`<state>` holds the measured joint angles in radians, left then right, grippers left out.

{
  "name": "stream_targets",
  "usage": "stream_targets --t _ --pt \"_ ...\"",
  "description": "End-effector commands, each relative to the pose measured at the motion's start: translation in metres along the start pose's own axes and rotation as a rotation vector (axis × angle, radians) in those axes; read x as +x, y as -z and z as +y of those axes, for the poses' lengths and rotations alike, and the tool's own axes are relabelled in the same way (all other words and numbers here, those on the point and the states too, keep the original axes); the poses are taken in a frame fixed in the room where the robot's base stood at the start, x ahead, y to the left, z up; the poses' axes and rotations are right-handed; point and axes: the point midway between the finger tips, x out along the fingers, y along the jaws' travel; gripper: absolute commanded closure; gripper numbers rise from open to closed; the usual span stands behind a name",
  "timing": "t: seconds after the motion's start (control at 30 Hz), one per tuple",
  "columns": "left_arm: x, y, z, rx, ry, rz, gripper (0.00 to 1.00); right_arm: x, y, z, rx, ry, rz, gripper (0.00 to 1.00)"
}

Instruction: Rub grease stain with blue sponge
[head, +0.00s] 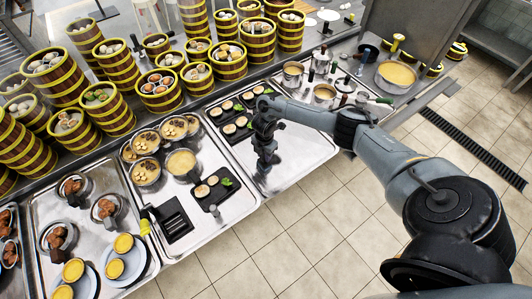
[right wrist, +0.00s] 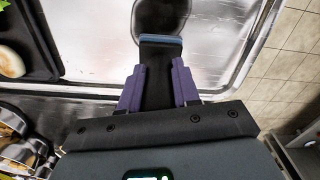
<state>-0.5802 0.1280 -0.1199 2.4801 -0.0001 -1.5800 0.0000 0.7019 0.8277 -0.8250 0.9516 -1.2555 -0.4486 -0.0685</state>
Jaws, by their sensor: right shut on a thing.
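My right gripper (head: 265,163) is low over the right-hand metal tray (head: 304,158) on the counter. In the right wrist view its two purple fingers (right wrist: 158,88) are shut on a dark piece with a blue edge (right wrist: 160,40), which I take to be the blue sponge. A dark rounded patch (right wrist: 161,14) lies on the shiny tray just beyond that edge. I cannot tell whether it is the grease stain or a reflection. Whether the sponge touches the tray is unclear. The gripper hides part of the tray. My left gripper is not in view.
A black plate of buns (head: 214,190) sits left of my right gripper, with more black plates (head: 236,124) behind it. Steamer towers (head: 228,62) line the back. Pots (head: 395,76) stand at the back right. The right part of the tray is clear.

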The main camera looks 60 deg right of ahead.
Motion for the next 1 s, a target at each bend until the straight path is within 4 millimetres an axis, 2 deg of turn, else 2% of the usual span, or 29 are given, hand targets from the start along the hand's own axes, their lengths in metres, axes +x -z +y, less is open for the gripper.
stream_targets --t 0.37,0.8,1.0 --pt "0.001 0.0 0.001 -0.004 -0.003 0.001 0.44 0.0 -0.005 -0.001 0.001 0.0 -0.001 1.0" --pt "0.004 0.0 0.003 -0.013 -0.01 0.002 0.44 0.0 -0.032 -0.008 0.002 0.0 -0.001 1.0" --pt "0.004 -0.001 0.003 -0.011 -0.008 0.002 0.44 0.0 -0.036 -0.01 0.0 -0.001 0.0 1.0"
